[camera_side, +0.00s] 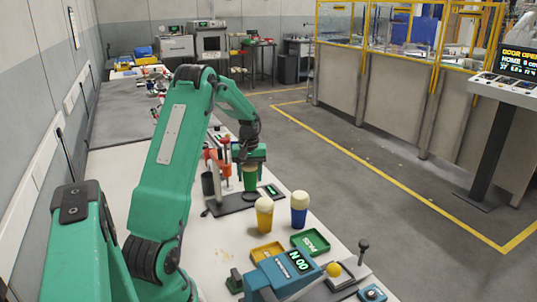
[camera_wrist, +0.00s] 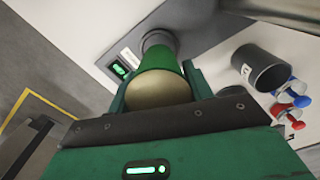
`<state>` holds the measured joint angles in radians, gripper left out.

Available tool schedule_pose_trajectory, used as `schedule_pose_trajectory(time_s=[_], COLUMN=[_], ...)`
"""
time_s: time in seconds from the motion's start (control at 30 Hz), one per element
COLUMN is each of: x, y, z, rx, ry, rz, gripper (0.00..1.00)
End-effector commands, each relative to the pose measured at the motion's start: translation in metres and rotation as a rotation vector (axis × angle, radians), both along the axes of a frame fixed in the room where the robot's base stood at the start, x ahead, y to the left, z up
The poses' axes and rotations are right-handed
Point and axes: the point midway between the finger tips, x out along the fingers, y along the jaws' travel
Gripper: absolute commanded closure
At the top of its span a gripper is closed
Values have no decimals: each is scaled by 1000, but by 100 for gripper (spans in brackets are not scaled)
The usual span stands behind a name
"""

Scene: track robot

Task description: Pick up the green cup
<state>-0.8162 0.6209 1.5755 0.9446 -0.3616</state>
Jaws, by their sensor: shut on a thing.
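The green cup (camera_side: 250,181) is between the jaws of my gripper (camera_side: 250,163) in the side view, upright or nearly so. In the wrist view the green cup (camera_wrist: 168,68) shows its tan top towards the camera, with one finger of my gripper (camera_wrist: 158,88) on each side. My gripper is shut on the cup. The cup is over or beside a dark flat plate (camera_side: 232,203); I cannot tell whether its base touches anything. The jaws hide the cup's upper part in the side view.
A yellow cup (camera_side: 264,217) and a blue cup (camera_side: 299,210), both with pale tops, stand nearer the camera. A dark container (camera_wrist: 262,72) stands near the gripper.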

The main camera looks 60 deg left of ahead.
Motion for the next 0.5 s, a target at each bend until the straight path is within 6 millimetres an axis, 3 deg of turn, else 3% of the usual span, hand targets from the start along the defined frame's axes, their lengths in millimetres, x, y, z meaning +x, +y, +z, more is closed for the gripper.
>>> schedule_pose_trajectory(time_s=[0.5], x=[24], y=[-82], z=[55], rx=[1], ry=[-1], rz=[-3], gripper=[77])
